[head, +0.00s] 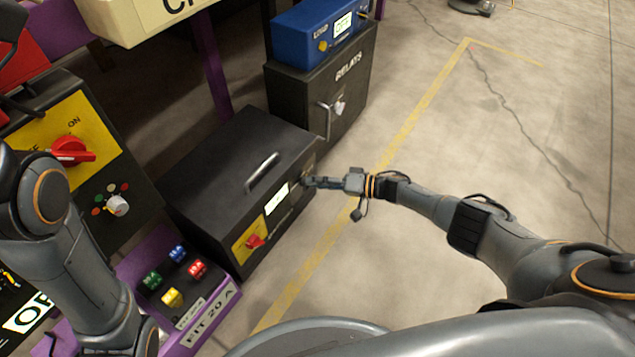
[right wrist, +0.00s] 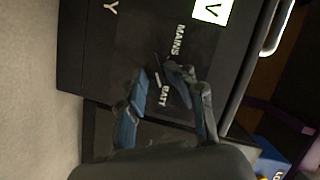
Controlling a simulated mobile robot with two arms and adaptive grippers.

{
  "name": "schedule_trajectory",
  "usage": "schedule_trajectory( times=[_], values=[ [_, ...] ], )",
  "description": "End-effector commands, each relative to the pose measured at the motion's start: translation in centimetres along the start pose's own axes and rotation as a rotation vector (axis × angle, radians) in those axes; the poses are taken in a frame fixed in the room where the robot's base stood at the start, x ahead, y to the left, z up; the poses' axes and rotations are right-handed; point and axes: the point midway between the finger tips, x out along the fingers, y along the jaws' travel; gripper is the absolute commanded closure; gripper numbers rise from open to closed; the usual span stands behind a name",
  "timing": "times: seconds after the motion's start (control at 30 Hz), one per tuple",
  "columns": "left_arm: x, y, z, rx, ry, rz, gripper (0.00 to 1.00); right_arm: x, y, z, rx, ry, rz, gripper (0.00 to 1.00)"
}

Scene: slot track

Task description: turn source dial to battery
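The source dial's panel is the front of a black box (head: 235,165) with a handle on its lid. In the right wrist view, white MAINS and BATT labels (right wrist: 165,95) show on this dark front (right wrist: 130,35). The dial itself is not clear, dark against dark; a thin pale line near the fingertips may be its mark. My right gripper (head: 308,182) is at the right end of the box front. In the right wrist view, its blue-padded fingers (right wrist: 156,70) are apart, with the BATT label visible between them. Contact with the dial cannot be told. My left gripper is out of view.
The box front also has a lit display (head: 277,199) and a red knob on yellow (head: 255,241). A RELAYS cabinet (head: 345,95) with a blue unit (head: 318,32) stands behind. A purple fuse tray (head: 215,320) is in front.

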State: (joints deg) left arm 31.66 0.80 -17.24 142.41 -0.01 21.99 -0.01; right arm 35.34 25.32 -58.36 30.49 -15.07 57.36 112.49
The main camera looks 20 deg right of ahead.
Motion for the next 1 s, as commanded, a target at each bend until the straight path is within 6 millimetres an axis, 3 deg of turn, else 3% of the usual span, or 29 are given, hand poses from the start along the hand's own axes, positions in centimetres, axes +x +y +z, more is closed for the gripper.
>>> schedule_trajectory(
  times=[0.3,0.7,1.0],
  values=[
    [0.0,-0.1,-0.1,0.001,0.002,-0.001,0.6,-1.0,0.2,0.1,-0.001,-0.002,0.003,0.68],
    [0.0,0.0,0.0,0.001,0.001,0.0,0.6,-8.8,0.1,0.0,-0.001,-0.003,0.003,0.68],
    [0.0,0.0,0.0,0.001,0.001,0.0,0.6,-11.7,0.0,0.0,0.0,-0.003,-0.002,0.68]
  ],
)
